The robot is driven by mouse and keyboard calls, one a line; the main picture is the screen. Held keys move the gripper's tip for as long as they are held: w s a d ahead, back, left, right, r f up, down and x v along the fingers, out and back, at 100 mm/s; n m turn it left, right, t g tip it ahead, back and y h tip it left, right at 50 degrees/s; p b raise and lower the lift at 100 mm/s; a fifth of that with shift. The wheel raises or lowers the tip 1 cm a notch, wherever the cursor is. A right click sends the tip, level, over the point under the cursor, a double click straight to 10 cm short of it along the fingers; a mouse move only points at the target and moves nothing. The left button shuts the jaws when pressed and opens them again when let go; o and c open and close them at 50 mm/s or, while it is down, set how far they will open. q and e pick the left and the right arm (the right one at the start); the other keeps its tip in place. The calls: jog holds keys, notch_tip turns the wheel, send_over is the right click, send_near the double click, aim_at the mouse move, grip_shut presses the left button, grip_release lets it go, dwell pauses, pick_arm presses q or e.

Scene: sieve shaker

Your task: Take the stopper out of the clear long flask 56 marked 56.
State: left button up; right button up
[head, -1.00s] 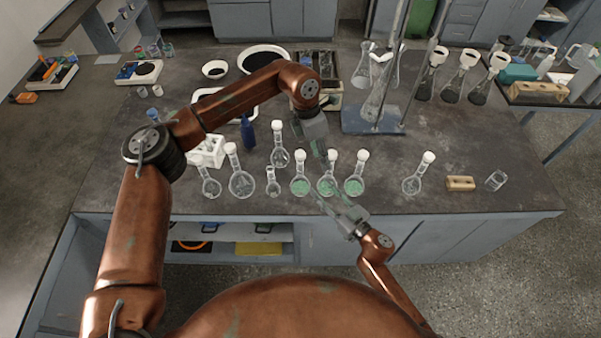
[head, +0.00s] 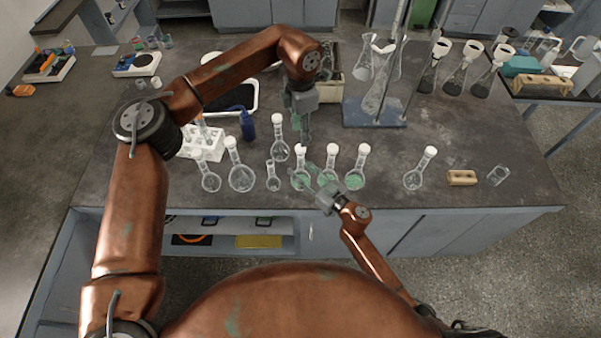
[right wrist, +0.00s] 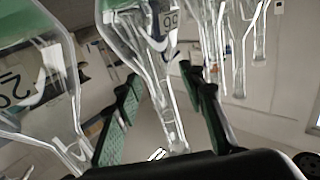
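The flask marked 56 (right wrist: 160,65) shows upside down in the right wrist view, its label near the top and its narrow neck pointing down. In the head view it appears to be the leftmost green-filled flask (head: 300,181), upright on the bench with a white stopper (head: 300,148). My right gripper (right wrist: 165,105) has its fingers spread on either side of the neck, with gaps to the glass; in the head view it reaches in low from the front. My left gripper (head: 303,137) points down right above or beside the stopper; its fingertips are too small to read.
Two green-filled flasks (head: 327,180) (head: 355,181) stand close on the right. Clear flasks (head: 241,178) stand to the left, one (head: 280,152) just behind. A blue bottle (head: 247,126) and white rack (head: 203,150) are farther left. Bench is free before the lone flask (head: 413,180).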

jog(key=shift+w, duration=0.1)
grip_shut()
dwell(0.4)
dwell(0.3)
